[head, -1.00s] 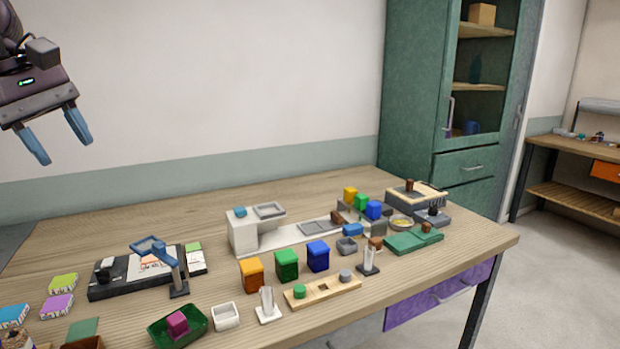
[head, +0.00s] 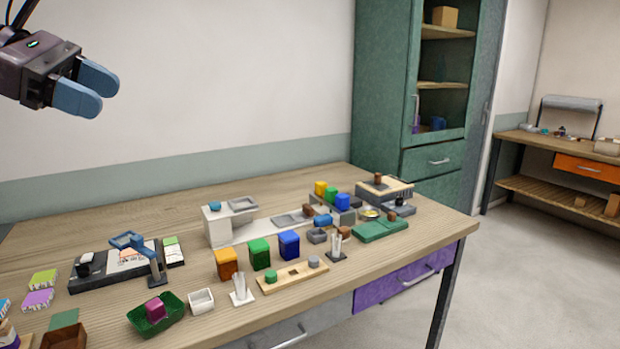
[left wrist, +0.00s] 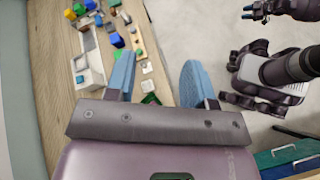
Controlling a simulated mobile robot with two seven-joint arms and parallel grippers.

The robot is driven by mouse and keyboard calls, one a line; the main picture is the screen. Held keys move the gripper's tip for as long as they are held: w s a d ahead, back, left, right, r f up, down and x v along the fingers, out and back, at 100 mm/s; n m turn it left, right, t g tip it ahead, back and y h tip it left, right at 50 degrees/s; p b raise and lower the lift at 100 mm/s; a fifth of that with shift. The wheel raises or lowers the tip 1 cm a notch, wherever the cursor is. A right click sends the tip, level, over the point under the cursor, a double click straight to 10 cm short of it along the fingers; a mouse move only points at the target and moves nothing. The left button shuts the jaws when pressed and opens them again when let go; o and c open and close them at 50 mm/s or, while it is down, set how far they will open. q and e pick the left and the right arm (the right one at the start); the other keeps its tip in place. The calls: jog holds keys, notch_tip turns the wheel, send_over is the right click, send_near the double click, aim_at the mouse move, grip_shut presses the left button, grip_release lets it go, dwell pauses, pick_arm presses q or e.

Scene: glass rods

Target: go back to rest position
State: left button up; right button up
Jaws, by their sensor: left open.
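My left gripper (head: 92,90) is in the upper left of the head view, raised above the table and in front of the wall. Its blue fingers point right and it holds nothing. In the left wrist view its two fingers (left wrist: 158,80) stand wide apart, with the table edge and floor beyond them. My right gripper (left wrist: 256,12) shows only as small blue tips at the top right of the left wrist view; its opening is too small to judge. Clear rods stand upright in a white holder (head: 241,295) and a dark holder (head: 337,254).
The wooden table (head: 285,195) carries colored boxes, a green tray (head: 172,322) with a magenta block, a wooden rack (head: 290,279) and a white bench device (head: 219,229). A green cabinet (head: 382,120) stands behind. The air around my left gripper is clear.

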pick_arm(q)
jog(key=w+d+f+n+t+h, duration=0.4)
jog(key=w+f+n+t+h, duration=0.3)
jog(key=n, duration=0.8)
jog(key=w+a+f+n+t+y, duration=0.15)
jog(key=f+n+t+y, duration=0.3)
jog(key=f+n, duration=0.65)
jog(key=a+f+n+t+y, duration=0.25)
jog(key=f+n+y, duration=0.35)
jog(key=f+n, duration=0.55)
jog(key=s+f+n+g+y, duration=0.1)
jog(key=s+f+n+y, duration=0.15)
jog(key=f, duration=0.35)
jog(key=s+d+f+n+g+y, duration=0.1)
jog(key=s+f+n, duration=0.2)
jog(key=f, duration=0.3)
jog(key=s+f+n+g+y, duration=0.1)
jog(key=s+f+n+y, duration=0.15)
jog(key=f, duration=0.35)
jog(key=s+d+f+n+g, duration=0.2)
jog(key=s+f+n, duration=0.1)
jog(key=s+f, duration=0.5)
jog(key=s+d+f+n+g+y+p, duration=0.1)
jog(key=s+f+n+g, duration=0.2)
jog(key=s+f, duration=0.5)
jog(key=s+n, duration=0.1)
jog(key=s, duration=0.5)
jog(key=shift+s+d+f, duration=0.15)
jog(key=shift+d, duration=0.25)
